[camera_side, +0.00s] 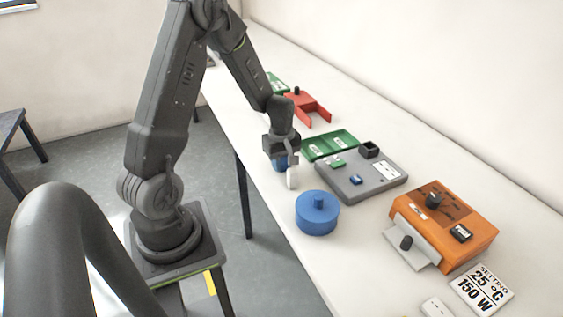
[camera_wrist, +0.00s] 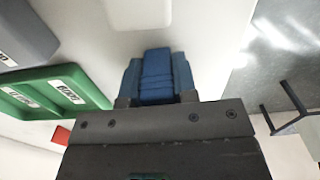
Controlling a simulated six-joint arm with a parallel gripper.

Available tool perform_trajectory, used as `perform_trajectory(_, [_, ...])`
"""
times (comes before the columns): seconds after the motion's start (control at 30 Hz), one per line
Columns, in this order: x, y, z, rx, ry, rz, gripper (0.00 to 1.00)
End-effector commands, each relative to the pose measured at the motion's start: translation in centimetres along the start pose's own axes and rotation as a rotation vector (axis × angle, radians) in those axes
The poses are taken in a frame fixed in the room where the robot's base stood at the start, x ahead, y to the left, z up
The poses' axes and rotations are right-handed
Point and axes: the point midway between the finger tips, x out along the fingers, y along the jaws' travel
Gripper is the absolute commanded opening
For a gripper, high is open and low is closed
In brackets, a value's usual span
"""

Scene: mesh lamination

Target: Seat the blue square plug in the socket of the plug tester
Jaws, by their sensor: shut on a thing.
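My gripper (camera_side: 282,158) is shut on a blue plug (camera_side: 279,163), held above the near edge of the white table in the side view. In the wrist view the blue plug (camera_wrist: 156,75) sits between the jaws of my gripper (camera_wrist: 155,98). Its lower end and any contact with the table cannot be told. A grey box (camera_side: 350,187), apparently the plug tester, lies to the right of the gripper. It carries a small green part, a small blue part (camera_side: 356,180) and a black square block (camera_side: 369,149). Which part is the socket cannot be told surely.
A green two-part tray (camera_side: 330,144) stands behind the grey box. A red forked piece (camera_side: 308,107) lies farther back. A round blue knobbed block (camera_side: 317,213) and an orange device (camera_side: 445,222) stand nearer the camera. A small white upright piece (camera_side: 292,178) is beside my gripper.

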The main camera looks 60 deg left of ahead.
Motion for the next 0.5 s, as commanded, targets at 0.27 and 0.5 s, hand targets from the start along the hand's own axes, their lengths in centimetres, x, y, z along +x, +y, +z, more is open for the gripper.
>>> perform_trajectory(0.27, [0.41,0.0,-0.01,0.0,0.0,0.0,0.32])
perform_trajectory(0.5, [0.4,-0.01,-0.01,0.0,0.0,0.0,0.52])
